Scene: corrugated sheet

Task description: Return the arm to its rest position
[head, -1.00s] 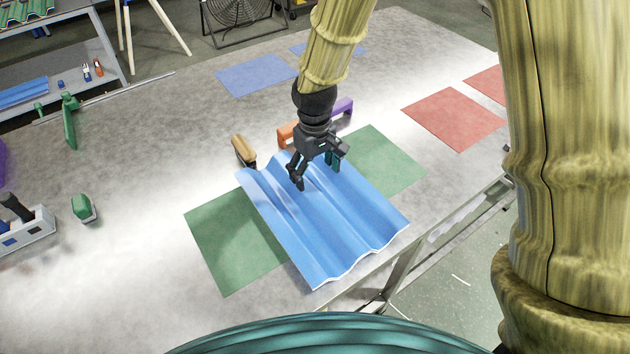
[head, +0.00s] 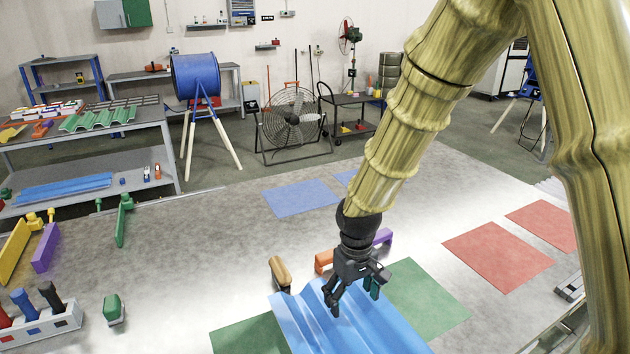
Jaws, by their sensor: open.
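My gripper (head: 354,300) is open and points down above the blue corrugated sheet (head: 375,330), near its far edge. Nothing shows between its fingers. I cannot tell for sure whether the fingertips touch the sheet. The sheet lies across the green mats (head: 428,300) on the grey table, and its near end is cut off by the picture's lower edge. My arm reaches in from the upper right.
A wooden-handled brush (head: 280,272), an orange block (head: 323,261) and a purple block (head: 383,237) sit close behind the sheet. Red mats (head: 498,257) lie right, a blue mat (head: 301,197) farther back. A tool holder (head: 40,328) stands at lower left.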

